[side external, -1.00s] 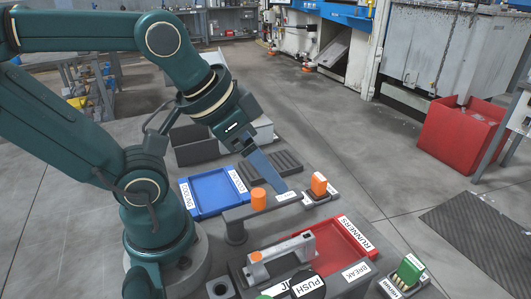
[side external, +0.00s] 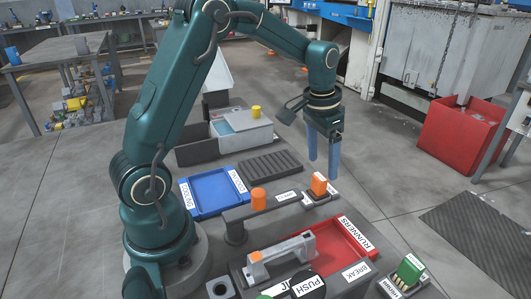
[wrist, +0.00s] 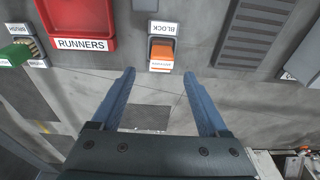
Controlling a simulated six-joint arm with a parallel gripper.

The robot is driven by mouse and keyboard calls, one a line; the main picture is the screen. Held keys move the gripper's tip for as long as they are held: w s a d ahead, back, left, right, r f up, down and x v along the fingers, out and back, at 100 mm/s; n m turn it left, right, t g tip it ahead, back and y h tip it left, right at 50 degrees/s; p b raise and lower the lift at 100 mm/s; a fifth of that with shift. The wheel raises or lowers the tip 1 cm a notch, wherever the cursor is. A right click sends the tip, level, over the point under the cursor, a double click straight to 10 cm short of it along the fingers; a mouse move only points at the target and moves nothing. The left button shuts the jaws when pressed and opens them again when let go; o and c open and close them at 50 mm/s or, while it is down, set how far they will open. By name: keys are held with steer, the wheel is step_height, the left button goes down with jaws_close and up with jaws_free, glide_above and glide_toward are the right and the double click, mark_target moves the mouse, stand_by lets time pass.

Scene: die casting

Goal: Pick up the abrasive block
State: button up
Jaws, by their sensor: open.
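The abrasive block (side external: 319,184) is a small orange block standing in a dark holder at the right end of the bench. In the wrist view the orange block (wrist: 161,54) sits beside a label reading BLOCK. My gripper (side external: 323,165) points down with its two blue fingers apart and empty, just above and slightly behind the block. In the wrist view my gripper (wrist: 159,74) has its fingertips on either side of the block's line, a little short of it. The fingers do not appear to touch it.
A red RUNNERS tray (side external: 366,253) is in front of the block, and a blue tray (side external: 214,191) is to the left. A fixture with an orange cylinder (side external: 258,199) stands close by. A ribbed grey rack (side external: 270,166) lies behind. A green-handled brush (side external: 410,268) is at front right.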

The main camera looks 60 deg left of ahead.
mark_target(320, 176)
steer(key=shift+s+a+f, duration=0.1)
steer(key=shift+f, duration=0.85)
steer(key=shift+w+f, duration=0.15)
steer(key=shift+f, duration=0.9)
steer(key=shift+w+f, duration=0.1)
steer(key=shift+f, duration=0.9)
steer(key=shift+c, duration=0.3)
jaws_close()
steer(key=shift+r, duration=0.1)
